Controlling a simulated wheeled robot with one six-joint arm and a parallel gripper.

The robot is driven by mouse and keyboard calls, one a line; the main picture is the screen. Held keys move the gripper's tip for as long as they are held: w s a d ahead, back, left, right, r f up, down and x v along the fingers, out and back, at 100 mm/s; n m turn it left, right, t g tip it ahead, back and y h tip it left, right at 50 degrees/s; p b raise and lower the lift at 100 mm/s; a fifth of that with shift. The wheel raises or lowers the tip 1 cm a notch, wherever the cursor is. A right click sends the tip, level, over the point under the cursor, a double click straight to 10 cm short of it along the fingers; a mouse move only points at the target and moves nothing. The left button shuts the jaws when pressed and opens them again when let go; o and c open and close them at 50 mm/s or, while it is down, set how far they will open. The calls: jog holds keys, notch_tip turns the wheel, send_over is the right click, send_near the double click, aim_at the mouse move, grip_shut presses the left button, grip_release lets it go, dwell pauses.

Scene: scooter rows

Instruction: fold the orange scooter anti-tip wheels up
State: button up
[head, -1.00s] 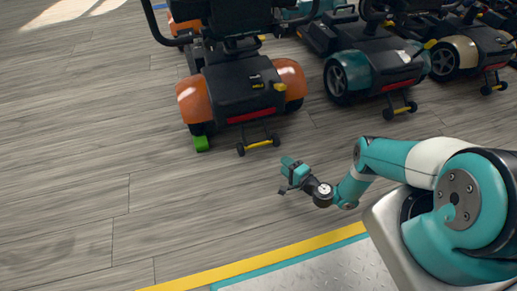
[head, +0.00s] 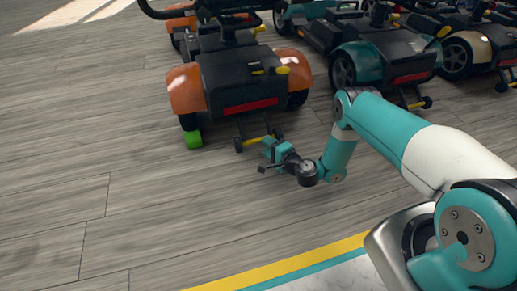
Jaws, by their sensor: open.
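The orange scooter (head: 187,90) stands at the upper left with its rear toward me. My gripper (head: 264,160) is open and empty, just in front of the anti-tip wheels and slightly right. I cannot tell whether it touches the bar.
A green block (head: 193,140) sits by the orange scooter's left rear wheel. A teal scooter (head: 362,62) and a cream one (head: 470,48) stand to the right with their own anti-tip wheels down. A yellow floor stripe (head: 285,266) runs in front. The floor at left is clear.

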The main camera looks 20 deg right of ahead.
aim_at(259, 140)
jog(key=b+x, duration=0.2)
jog(key=x, duration=0.2)
jog(key=shift+w+a+f, duration=0.15)
jog(key=shift+f, duration=0.05)
jog(key=shift+w+a+r+b, duration=0.1)
jog(key=shift+w+a+b, duration=0.05)
jog(key=shift+w+b, duration=0.35)
grip_shut()
